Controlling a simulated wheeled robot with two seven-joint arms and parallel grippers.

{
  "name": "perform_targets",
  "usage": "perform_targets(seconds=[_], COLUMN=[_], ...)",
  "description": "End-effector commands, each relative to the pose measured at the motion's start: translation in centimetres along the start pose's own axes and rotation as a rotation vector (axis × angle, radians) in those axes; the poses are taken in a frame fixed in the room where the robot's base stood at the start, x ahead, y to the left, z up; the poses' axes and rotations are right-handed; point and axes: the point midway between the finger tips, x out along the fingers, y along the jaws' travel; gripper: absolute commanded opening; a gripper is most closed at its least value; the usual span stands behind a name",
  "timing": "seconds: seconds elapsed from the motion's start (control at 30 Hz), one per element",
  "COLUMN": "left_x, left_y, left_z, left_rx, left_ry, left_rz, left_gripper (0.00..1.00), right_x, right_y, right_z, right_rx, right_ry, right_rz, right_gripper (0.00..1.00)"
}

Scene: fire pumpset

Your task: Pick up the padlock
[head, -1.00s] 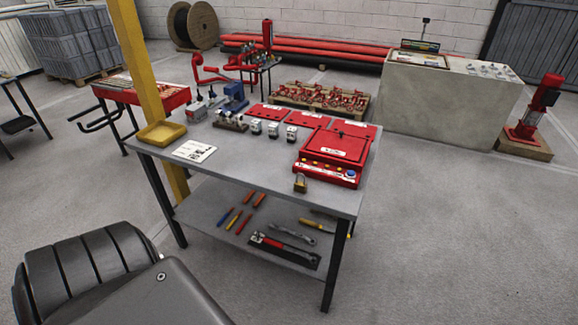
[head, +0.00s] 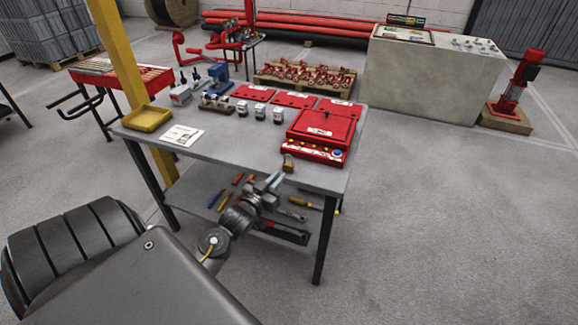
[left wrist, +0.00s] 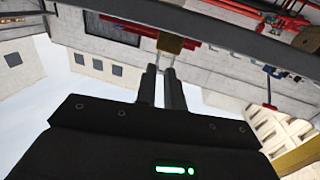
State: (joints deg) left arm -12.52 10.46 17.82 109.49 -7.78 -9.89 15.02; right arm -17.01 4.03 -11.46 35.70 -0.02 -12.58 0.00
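The brass padlock (head: 288,163) is at the front edge of the grey workbench, just in front of the red control panel (head: 322,132). In the left wrist view the padlock (left wrist: 170,45) shows just beyond the fingertips, with its pale shackle toward them. My left gripper (head: 272,182) is in front of the bench edge, a little below and left of the padlock. Its two fingers (left wrist: 160,72) stand apart with a narrow gap and nothing visibly held. Whether a fingertip touches the shackle is not clear. My right gripper is not in view.
The workbench top (head: 235,152) also holds a yellow tray (head: 147,118), a white paper (head: 181,135) and several small devices. Tools lie on its lower shelf (head: 190,195), partly behind my arm.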

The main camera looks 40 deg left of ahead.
Motion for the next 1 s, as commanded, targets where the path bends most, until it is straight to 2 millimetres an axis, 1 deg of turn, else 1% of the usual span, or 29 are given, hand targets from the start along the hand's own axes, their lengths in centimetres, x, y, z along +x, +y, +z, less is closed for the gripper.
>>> perform_targets(seconds=[0.03, 0.07, 0.2, 0.27, 0.4, 0.5, 0.6, 0.77, 0.83, 1.0], left_x=[0.0, 0.0, 0.3, 1.0, 3.3, 4.7, 5.4, 5.7, 6.2, 8.7], left_y=[-0.1, -0.1, -0.1, -0.1, -0.1, 0.0, 0.0, 0.0, 0.0, 0.1], left_z=[-0.8, -1.1, -1.4, -1.4, -1.5, -1.4, -1.4, -1.3, -1.5, -1.7], left_rx=[0.001, 0.002, 0.002, 0.002, 0.002, 0.002, 0.002, 0.002, 0.002, 0.001], left_ry=[0.016, 0.021, 0.027, 0.027, 0.026, 0.024, 0.023, 0.023, 0.024, 0.024], left_rz=[0.0, 0.0, 0.001, 0.001, 0.001, 0.001, 0.001, 0.001, 0.001, 0.001], left_gripper=[0.1, 0.1, 0.1, 0.1, 0.1, 0.1, 0.1, 0.1, 0.1, 0.1], right_x=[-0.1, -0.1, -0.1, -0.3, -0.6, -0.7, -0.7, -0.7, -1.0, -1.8], right_y=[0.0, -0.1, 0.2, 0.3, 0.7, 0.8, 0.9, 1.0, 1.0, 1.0], right_z=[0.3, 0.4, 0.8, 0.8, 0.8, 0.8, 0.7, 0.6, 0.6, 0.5], right_rx=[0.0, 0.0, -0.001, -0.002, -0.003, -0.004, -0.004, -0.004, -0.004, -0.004], right_ry=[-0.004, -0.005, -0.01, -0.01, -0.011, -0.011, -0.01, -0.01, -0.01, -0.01], right_rz=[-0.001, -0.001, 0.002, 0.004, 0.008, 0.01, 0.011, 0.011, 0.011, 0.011], right_gripper=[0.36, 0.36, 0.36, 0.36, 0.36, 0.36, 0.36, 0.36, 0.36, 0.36])
